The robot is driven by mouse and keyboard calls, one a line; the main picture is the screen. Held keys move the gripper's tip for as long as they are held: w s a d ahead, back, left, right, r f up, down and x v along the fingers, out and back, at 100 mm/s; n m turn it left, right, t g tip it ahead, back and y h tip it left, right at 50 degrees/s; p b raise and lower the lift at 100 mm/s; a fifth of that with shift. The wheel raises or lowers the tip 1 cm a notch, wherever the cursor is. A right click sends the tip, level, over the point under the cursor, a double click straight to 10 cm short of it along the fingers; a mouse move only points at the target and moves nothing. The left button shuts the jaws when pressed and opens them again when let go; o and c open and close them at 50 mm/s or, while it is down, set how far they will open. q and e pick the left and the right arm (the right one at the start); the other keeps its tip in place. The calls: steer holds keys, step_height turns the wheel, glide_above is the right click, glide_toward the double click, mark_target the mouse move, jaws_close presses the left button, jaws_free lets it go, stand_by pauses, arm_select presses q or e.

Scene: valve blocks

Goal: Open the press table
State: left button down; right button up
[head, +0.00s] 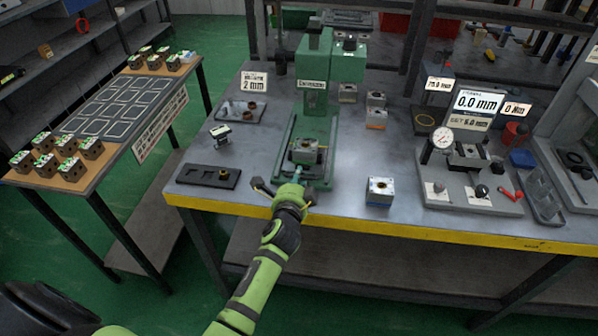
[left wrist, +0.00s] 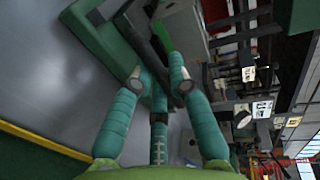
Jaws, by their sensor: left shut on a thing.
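The green press (head: 318,85) stands near the middle of the workbench. A grey metal block (head: 305,150) sits on its low table (head: 287,150), under the press head. A dark handle with knobbed ends (head: 260,186) shows at the table's front. My left gripper (head: 297,174) is at the front of the press table, shut on the handle there. The arm partly hides the grip. In the left wrist view, both teal fingers (left wrist: 161,84) reach to a dark part beside the green press base (left wrist: 100,45). My right gripper is not in view.
A loose metal block (head: 380,191) stands right of the press near the yellow front edge. A dark slotted plate (head: 209,177) lies left. A dial gauge stand (head: 468,160) is further right. A side table (head: 110,110) with several blocks stands left.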

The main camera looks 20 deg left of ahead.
arm_select(q)
steer(key=c, duration=1.4)
jaws_free()
steer(key=shift+w, duration=0.15)
steer(key=shift+s, duration=0.2)
steer(key=v, duration=1.1)
steer(key=shift+s+d+r, duration=0.1)
steer(key=shift+s+r, duration=0.05)
steer(key=shift+s, duration=0.2)
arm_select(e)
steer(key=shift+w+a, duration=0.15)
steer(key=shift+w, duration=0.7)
